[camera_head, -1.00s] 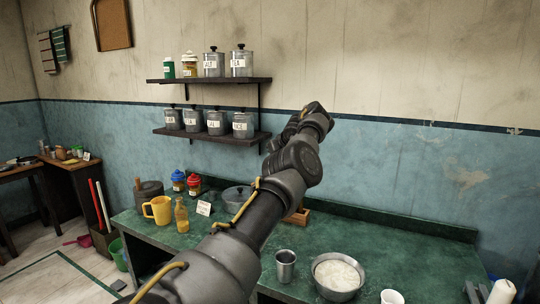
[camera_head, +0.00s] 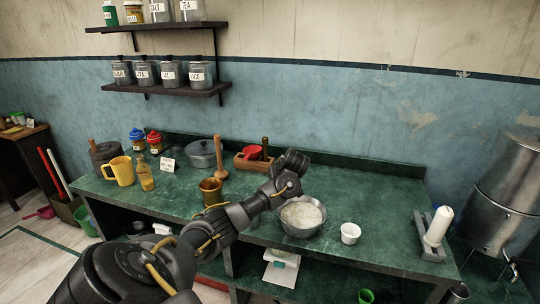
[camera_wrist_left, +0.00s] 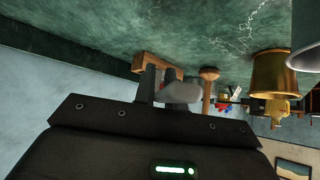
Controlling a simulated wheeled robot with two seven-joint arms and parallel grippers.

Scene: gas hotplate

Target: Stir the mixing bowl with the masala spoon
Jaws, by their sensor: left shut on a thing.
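The mixing bowl (camera_head: 303,232), a grey metal bowl with a pale floury filling, stands on the green counter right of my left forearm. My left gripper (camera_head: 290,172) is above and behind the bowl in the head view; its fingers are hard to make out there. The spoon cannot be made out in the head view. My right gripper is not in view.
A brass pot (camera_head: 211,188), a wooden pestle (camera_head: 219,158) and a wooden box (camera_head: 246,163) stand left of the bowl. The counter behind the cup is clear.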

